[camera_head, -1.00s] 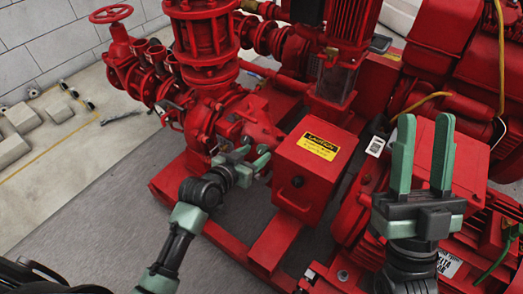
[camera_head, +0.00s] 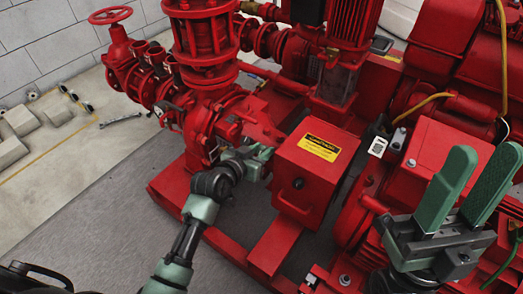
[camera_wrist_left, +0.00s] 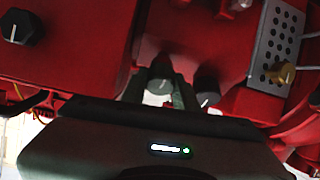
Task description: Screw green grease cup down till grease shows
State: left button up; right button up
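My left gripper (camera_head: 259,160) is low beside the left face of the red box with the yellow caution label, close to the pump casing. Its fingertips are partly hidden in the head view. In the left wrist view, its fingers (camera_wrist_left: 160,92) reach toward a round grey-green cap (camera_wrist_left: 158,87), which shows between them and may be the grease cup. I cannot tell whether they touch it. A darker round cap (camera_wrist_left: 207,91) with a white mark stands just right. No grease is visible. My right gripper (camera_head: 474,180) is open and empty above the red machinery at right.
The red caution box (camera_head: 311,170) stands right of my left gripper. The red pump casing (camera_head: 218,125) and piping rise behind. The red base frame (camera_head: 278,243) runs below. A black knob (camera_wrist_left: 18,27) and a perforated grey plate (camera_wrist_left: 277,45) show in the wrist view.

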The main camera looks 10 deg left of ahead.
pick_arm(q)
grip_shut()
